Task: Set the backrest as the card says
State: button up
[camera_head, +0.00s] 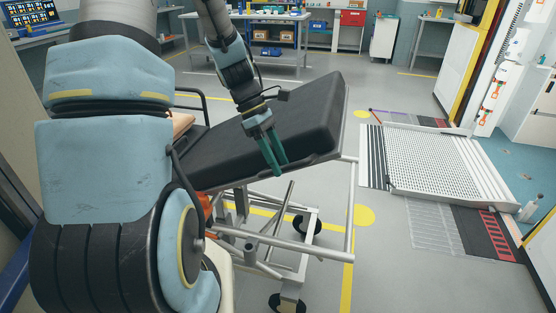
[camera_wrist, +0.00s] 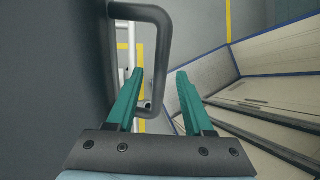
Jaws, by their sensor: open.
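The stretcher's backrest (camera_head: 300,118) is a thick black padded panel, tilted up toward its right end in the head view. It also shows as a dark surface at the left of the wrist view (camera_wrist: 50,70). My gripper (camera_head: 281,169) is at the near edge of the backrest, its green fingers pointing down. In the wrist view my gripper (camera_wrist: 159,75) is open, and the outer bar of a dark loop handle (camera_wrist: 160,50) appears between its fingertips. I cannot tell whether they touch it. I can make out no card in either view.
The stretcher's metal frame (camera_head: 353,210) and wheels are below the backrest. A perforated ramp (camera_head: 437,160) lies on the floor at the right. A workbench (camera_head: 260,17) stands at the back. The floor between stretcher and ramp is clear.

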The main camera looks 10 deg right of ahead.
jog(key=b+v, duration=0.2)
jog(key=v, duration=0.8)
jog(key=shift+w+r, duration=0.2)
jog(key=shift+r, duration=0.1)
jog(key=shift+a, duration=0.15)
jog(key=s+a+f+m+t+y, duration=0.4)
jog(key=s+a+f+m+t, duration=0.1)
jog(key=a+m, duration=0.7)
jog(key=shift+s+m+t, duration=0.6)
jog(key=shift+s+m, duration=0.2)
jog(key=shift+s, duration=0.35)
jog(key=shift+a, duration=0.2)
jog(key=shift+c, duration=0.2)
